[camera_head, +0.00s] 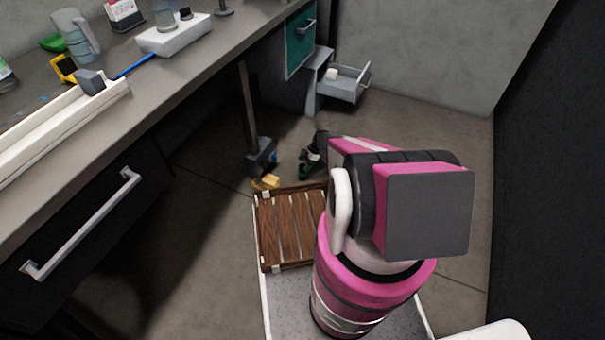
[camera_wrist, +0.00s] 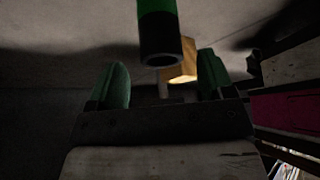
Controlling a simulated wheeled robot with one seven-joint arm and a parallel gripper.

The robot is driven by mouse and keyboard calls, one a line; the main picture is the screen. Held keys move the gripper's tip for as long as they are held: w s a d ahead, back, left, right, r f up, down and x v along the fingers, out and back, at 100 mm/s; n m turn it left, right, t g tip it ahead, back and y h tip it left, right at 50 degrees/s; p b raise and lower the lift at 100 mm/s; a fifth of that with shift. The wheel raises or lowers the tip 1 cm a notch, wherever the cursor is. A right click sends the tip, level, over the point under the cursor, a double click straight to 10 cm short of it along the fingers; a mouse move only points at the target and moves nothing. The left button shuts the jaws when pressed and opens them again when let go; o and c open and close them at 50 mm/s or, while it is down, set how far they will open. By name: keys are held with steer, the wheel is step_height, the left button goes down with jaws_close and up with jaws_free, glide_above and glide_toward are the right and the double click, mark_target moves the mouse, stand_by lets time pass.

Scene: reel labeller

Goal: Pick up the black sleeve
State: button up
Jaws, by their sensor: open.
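In the wrist view, a black cylinder (camera_wrist: 160,47) with a hollow end hangs into the top middle, with a green band above it. It may be the black sleeve; I cannot tell for sure. My gripper (camera_wrist: 162,68) is open, its two green fingers apart, and the black end shows between and beyond their tips, with no visible contact. In the head view my gripper (camera_head: 311,162) is low near the floor, partly hidden by my pink arm. I cannot make out the sleeve there.
A yellow block (camera_head: 266,182) lies on the floor near a wooden post with a grey base (camera_head: 261,158). A slatted wooden crate (camera_head: 290,228) is in front. A long bench (camera_head: 150,85) runs along the left; a small grey drawer (camera_head: 343,85) stands open at the back.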

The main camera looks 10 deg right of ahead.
mark_target(301, 169)
steer(key=x, duration=0.4)
steer(key=shift+s+a+f, duration=0.1)
steer(key=shift+f, duration=0.3)
steer(key=c, duration=1)
steer(key=shift+r, duration=0.15)
